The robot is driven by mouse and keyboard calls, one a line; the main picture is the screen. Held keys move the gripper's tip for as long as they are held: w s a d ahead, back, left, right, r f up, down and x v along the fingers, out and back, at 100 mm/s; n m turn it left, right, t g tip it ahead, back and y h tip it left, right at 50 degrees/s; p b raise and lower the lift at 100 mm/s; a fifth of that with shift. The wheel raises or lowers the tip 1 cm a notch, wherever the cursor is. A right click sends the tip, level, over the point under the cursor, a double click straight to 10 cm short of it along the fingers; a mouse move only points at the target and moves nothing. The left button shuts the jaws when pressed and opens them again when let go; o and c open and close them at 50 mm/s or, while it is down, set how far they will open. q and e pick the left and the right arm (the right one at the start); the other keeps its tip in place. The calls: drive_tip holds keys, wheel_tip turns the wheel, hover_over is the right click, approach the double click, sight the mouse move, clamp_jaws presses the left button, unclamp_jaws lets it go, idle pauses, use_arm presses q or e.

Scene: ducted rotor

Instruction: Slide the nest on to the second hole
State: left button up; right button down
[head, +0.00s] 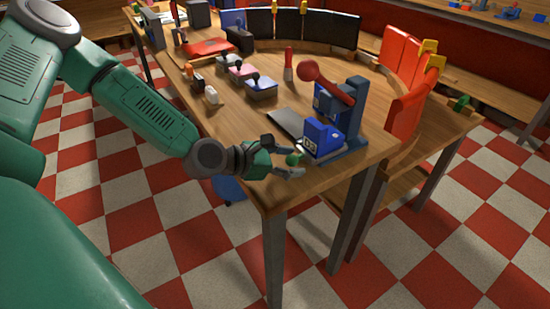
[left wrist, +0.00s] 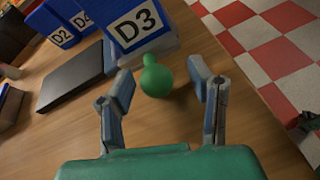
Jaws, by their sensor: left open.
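A pale sliding base (head: 327,153), which looks like the nest, carries a blue block marked D3 (head: 321,137) in front of a blue press (head: 352,112) with a red ball lever. A green knob (head: 293,159) is at the base's near side; it also shows in the left wrist view (left wrist: 156,78). My left gripper (head: 297,166) is open low over the table corner, one finger on each side of the knob, with gaps visible in the left wrist view. The holes are hidden or too small to tell. My right gripper is not in view.
A dark flat plate (head: 286,123) lies left of the press. The table's front edge is close to my gripper.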

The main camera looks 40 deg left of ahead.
use_arm(q)
drive_tip(key=v, duration=0.8)
drive_tip(key=shift+w+a, duration=0.1)
drive_tip(key=shift+a, duration=0.15)
drive_tip(key=shift+s+r, duration=0.2)
drive_tip(key=shift+s, duration=0.25)
drive_tip(key=shift+s+r, duration=0.25)
drive_tip(key=shift+s, duration=0.2)
drive_tip(key=shift+s+a+r, duration=0.15)
drive_tip(key=shift+s+a, duration=0.4)
drive_tip(key=shift+s, duration=0.1)
